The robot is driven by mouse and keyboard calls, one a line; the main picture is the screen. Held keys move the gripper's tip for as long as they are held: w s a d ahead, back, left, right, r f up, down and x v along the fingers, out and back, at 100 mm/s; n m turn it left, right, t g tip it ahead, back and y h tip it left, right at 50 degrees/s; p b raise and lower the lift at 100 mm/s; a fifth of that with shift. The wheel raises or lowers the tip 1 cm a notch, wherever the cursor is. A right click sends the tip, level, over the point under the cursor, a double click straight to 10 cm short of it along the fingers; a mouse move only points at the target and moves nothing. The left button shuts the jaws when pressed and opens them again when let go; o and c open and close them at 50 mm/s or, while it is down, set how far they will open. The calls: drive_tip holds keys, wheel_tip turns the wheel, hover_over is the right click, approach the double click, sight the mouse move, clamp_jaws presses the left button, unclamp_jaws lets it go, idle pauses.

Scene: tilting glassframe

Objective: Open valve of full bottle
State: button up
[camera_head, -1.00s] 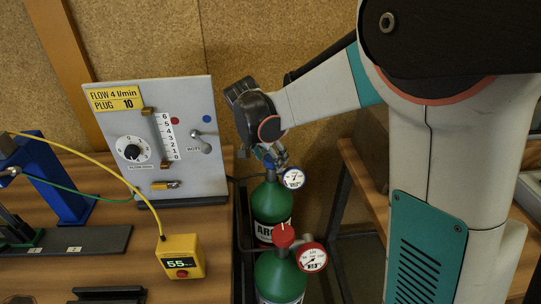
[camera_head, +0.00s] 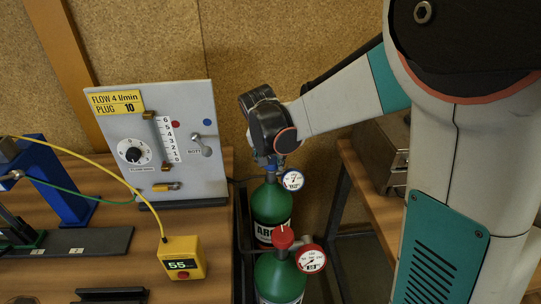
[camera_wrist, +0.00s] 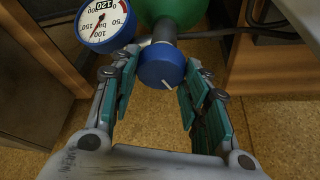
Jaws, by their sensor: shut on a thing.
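In the wrist view a blue round valve knob (camera_wrist: 162,66) with a white mark line sits on the neck of a green bottle (camera_wrist: 172,10). My gripper (camera_wrist: 161,72) has a teal-padded finger on each side of the knob and is shut on it. A blue-rimmed gauge (camera_wrist: 103,22) is beside the neck. In the head view this is the rear green bottle (camera_head: 271,205), with its blue-rimmed gauge (camera_head: 291,180); my wrist hides most of its top. The front green bottle (camera_head: 280,278) has a red knob (camera_head: 284,238) and a red-rimmed gauge (camera_head: 311,258).
A grey panel (camera_head: 195,110) with a dial, flow scale and BOTT lever stands on the wooden table (camera_head: 110,268) left of the bottles. A yellow box (camera_head: 183,257) reads 55. A second wooden bench (camera_head: 372,190) is to the right.

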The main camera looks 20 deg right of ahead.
drive_tip(key=n+y, duration=0.1)
drive_tip(key=n, duration=0.2)
drive_tip(key=shift+d+n+t+p, duration=0.15)
drive_tip(key=shift+n+t+p, duration=0.2)
drive_tip(key=shift+n+t, duration=0.05)
drive_tip(key=n+y, duration=0.1)
drive_tip(key=n, duration=0.2)
drive_tip(key=shift+d+n+y, duration=0.1)
drive_tip(key=shift+n+y, duration=0.2)
drive_tip(key=n+y, duration=0.1)
drive_tip(key=n, duration=0.2)
drive_tip(key=n+y+p, duration=0.1)
drive_tip(key=n, duration=0.1)
drive_tip(key=shift+d+n+g, duration=0.1)
drive_tip(key=shift+n+g, duration=0.2)
drive_tip(key=shift+n, duration=0.4)
drive_tip(key=o, duration=1)
drive_tip(key=shift+o, duration=0.2)
drive_tip(key=v, duration=1.2)
drive_tip(key=shift+d, duration=0.2)
